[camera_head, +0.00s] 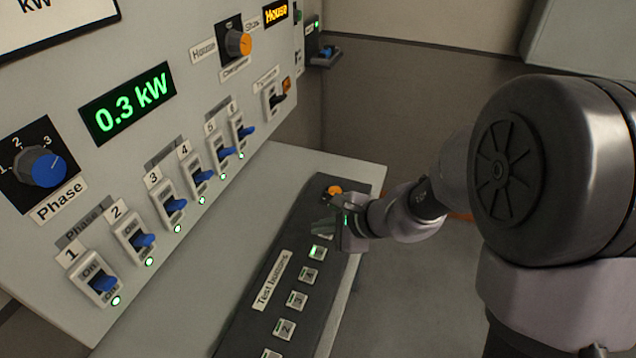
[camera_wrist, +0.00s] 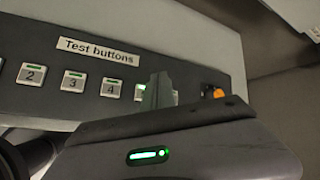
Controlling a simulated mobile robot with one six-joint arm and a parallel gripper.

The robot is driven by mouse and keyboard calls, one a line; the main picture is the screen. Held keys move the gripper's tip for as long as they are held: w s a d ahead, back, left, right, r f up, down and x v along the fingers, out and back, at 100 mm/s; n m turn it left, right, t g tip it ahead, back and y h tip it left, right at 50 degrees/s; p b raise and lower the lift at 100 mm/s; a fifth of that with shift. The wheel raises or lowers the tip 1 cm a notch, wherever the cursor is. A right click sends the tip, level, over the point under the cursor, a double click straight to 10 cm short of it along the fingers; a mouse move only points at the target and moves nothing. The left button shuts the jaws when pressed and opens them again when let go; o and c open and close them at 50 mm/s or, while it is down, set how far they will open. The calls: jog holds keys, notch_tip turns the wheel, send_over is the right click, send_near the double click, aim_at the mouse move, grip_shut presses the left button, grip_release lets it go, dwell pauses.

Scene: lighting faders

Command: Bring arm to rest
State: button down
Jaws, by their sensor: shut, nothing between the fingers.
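My gripper (camera_head: 328,226) is over the far end of the dark test-button panel (camera_head: 258,312) in the head view. Its fingers are shut and empty. In the wrist view my gripper (camera_wrist: 160,92) stands in front of the panel (camera_wrist: 200,60), hiding part of the button row to the right of button 4 (camera_wrist: 111,88). I cannot tell whether the fingertips touch a button. An orange knob (camera_head: 334,190) sits at the panel's far end, just beyond the gripper; it also shows in the wrist view (camera_wrist: 216,93).
The upright console has several numbered blue switches (camera_head: 175,205), green lamps lit beside them, a blue Phase knob (camera_head: 46,169) and a display (camera_head: 130,104) reading 0.3 kW. An orange House knob (camera_head: 240,43) is higher up.

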jog(key=s+d+r+n+h, duration=0.2)
jog(key=s+r+n, duration=0.7)
jog(key=s+r, duration=0.5)
jog(key=s+d+n+h, duration=0.3)
jog(key=s+d, duration=0.4)
jog(key=s, duration=0.1)
jog(key=shift+s+d, duration=0.15)
jog(key=shift+s, duration=0.15)
